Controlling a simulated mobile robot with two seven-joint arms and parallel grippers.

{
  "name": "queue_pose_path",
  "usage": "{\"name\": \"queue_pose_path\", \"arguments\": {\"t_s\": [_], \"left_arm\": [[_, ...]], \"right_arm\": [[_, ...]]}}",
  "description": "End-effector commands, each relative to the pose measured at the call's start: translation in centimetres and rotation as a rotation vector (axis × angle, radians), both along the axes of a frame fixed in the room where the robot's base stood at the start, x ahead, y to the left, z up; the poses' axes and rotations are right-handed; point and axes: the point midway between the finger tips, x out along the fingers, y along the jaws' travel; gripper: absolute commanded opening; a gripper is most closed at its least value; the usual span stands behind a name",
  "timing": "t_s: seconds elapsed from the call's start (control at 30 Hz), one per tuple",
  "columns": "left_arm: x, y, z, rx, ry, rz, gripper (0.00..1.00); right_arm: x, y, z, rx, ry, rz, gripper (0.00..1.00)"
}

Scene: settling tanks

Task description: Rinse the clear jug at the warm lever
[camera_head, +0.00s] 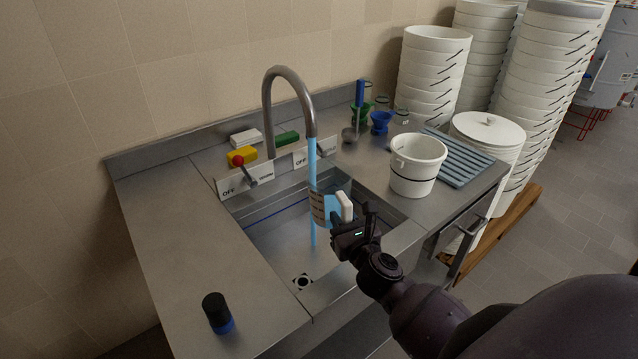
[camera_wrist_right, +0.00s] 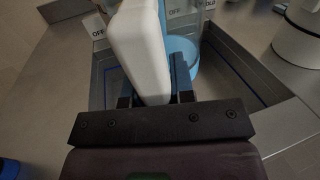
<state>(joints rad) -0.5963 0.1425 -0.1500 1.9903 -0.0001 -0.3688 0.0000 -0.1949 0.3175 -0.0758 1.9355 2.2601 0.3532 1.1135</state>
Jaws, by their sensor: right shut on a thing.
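The clear jug (camera_head: 323,210), with dark marks on its side and a white handle (camera_head: 345,205), is over the sink basin (camera_head: 275,245). My right gripper (camera_head: 350,226) is shut on the handle, which also fills the middle of the right wrist view (camera_wrist_right: 140,50). A blue water stream (camera_head: 312,165) runs from the curved tap (camera_head: 290,75) down at the jug's left side and shows again below it. I cannot tell how much enters the jug. Blue shows inside it (camera_wrist_right: 180,50). The red-knobbed lever (camera_head: 246,172) stands by an OFF label. My left gripper is not in view.
A second lever (camera_head: 322,152) is by the right label. A white bucket (camera_head: 417,165) and a blue-grey ribbed mat (camera_head: 460,160) are to the right. A dark bottle with a blue base (camera_head: 217,313) stands front left. The left counter (camera_head: 165,225) is mostly clear.

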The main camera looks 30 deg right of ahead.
Motion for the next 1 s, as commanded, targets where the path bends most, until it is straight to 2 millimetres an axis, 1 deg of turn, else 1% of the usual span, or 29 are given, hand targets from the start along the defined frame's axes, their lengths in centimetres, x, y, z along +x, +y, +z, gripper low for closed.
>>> {"name": "queue_pose_path", "arguments": {"t_s": [0.17, 0.4, 0.8, 1.0], "left_arm": [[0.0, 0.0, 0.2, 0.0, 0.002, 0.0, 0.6], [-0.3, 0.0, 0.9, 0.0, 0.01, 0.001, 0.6], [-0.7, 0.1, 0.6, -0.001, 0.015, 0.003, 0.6], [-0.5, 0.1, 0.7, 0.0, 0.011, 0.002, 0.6]], "right_arm": [[-0.3, 0.0, 0.3, 0.0, 0.0, 0.0, 0.0], [-1.8, 0.3, 1.5, 0.0, 0.001, 0.001, 0.0], [-4.2, 0.6, 3.4, -0.001, -0.001, 0.0, 0.0], [-4.9, 0.7, 4.0, 0.0, -0.001, 0.001, 0.0]]}}
